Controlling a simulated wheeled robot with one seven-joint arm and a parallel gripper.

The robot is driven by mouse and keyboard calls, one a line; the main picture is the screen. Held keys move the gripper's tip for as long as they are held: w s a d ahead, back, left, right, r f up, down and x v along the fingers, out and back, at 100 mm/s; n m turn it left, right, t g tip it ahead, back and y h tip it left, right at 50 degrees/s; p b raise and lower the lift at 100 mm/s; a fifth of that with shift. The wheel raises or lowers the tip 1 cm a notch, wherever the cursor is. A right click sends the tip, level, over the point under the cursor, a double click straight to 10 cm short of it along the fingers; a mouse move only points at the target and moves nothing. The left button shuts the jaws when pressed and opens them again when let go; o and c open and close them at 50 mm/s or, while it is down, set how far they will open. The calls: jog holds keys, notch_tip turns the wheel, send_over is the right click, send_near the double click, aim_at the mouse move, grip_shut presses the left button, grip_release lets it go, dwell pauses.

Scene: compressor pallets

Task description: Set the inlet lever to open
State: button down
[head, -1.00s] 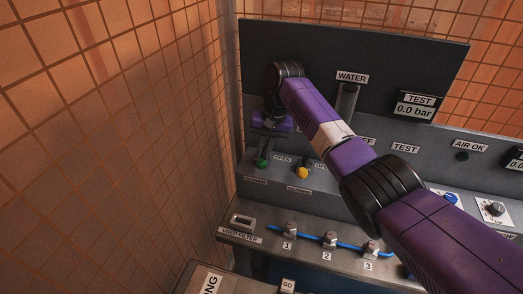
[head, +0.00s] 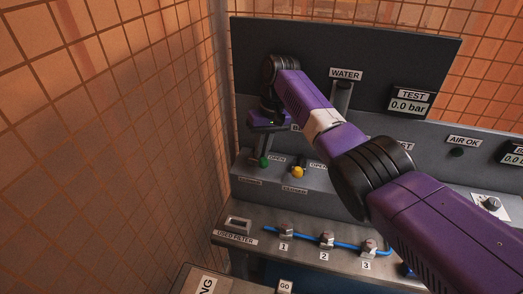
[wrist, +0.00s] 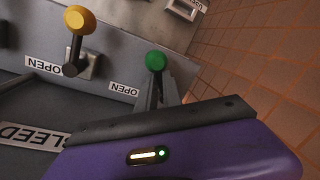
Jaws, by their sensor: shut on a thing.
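A lever with a green ball knob (head: 264,161) stands at the left of the grey console ledge, beside an OPEN label. It also shows in the wrist view (wrist: 155,61), with an OPEN label (wrist: 124,89) beside it. My gripper (wrist: 157,92) is shut on this green-knobbed lever, just behind the knob. In the head view my gripper (head: 265,143) comes down over the lever from above, its fingers mostly hidden. The small name plate below the lever is too blurred to read, so I cannot confirm the word inlet.
A yellow-knobbed lever (head: 298,171) stands close to the right, with its own OPEN label (wrist: 43,66). A tiled wall (head: 130,120) is close on the left. A dark back panel (head: 380,55) rises behind. A lower shelf holds numbered fittings on a blue hose (head: 305,236).

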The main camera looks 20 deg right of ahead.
jog(key=shift+s+a+f, duration=0.15)
jog(key=shift+s+f, duration=0.05)
jog(key=shift+s, duration=0.05)
jog(key=c, duration=1.6)
grip_release()
jog(key=shift+o, duration=0.5)
jog(key=shift+r, duration=0.1)
jog(key=shift+w, duration=0.1)
jog(key=shift+r, duration=0.1)
notch_tip(320, 180, up, 20)
jog(key=shift+p, duration=0.35)
jog(key=shift+c, duration=0.2)
